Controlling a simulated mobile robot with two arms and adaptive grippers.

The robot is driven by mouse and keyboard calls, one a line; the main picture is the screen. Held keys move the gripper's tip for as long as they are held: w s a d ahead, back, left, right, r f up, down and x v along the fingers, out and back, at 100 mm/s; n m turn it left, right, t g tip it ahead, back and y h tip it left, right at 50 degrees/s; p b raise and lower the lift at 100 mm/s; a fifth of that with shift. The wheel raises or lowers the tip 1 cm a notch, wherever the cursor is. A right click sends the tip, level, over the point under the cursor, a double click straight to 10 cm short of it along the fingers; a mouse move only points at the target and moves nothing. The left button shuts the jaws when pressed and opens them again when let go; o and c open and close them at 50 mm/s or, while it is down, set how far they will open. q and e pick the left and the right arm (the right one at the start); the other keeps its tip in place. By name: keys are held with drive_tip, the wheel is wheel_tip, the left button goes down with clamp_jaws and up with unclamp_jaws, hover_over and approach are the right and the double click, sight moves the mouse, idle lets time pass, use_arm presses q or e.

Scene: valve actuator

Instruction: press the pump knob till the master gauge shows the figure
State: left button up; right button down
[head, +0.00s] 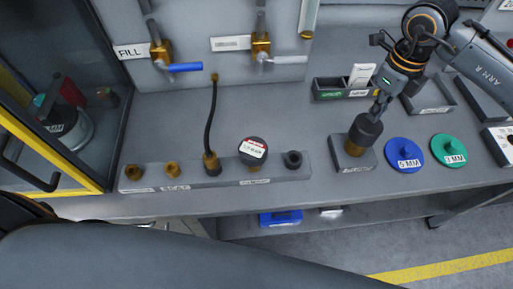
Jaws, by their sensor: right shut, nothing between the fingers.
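The pump knob (366,130) is a dark round cap on a brass stem, on a small grey block at the bench's right front. My right gripper (376,112) points down at the knob's top, shut and empty. Its tips look to be at or just over the cap; I cannot tell whether they touch. A dark round gauge-like part (253,153) with a white and red label stands on the long manifold block (225,180). I cannot tell if it is the master gauge, and no reading is legible. My left gripper is not in view.
A blue 5 MM disc (404,153) and a green 3 MM disc (448,151) lie right of the knob. A small dark bin (335,89) stands behind it. A black hose (211,115) rises from the manifold. Blue (186,67) and white (290,60) valve levers are on the back panel.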

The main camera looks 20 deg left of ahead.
sight(370, 123)
drive_tip(key=shift+f, duration=0.2)
idle(0.6)
drive_tip(key=shift+f+b, duration=1.4)
drive_tip(key=shift+b, duration=0.05)
drive_tip(key=shift+r+p, duration=0.6)
drive_tip(key=shift+r, duration=1.05)
drive_tip(key=shift+r+p, duration=1.2)
drive_tip(key=shift+r, duration=1.3)
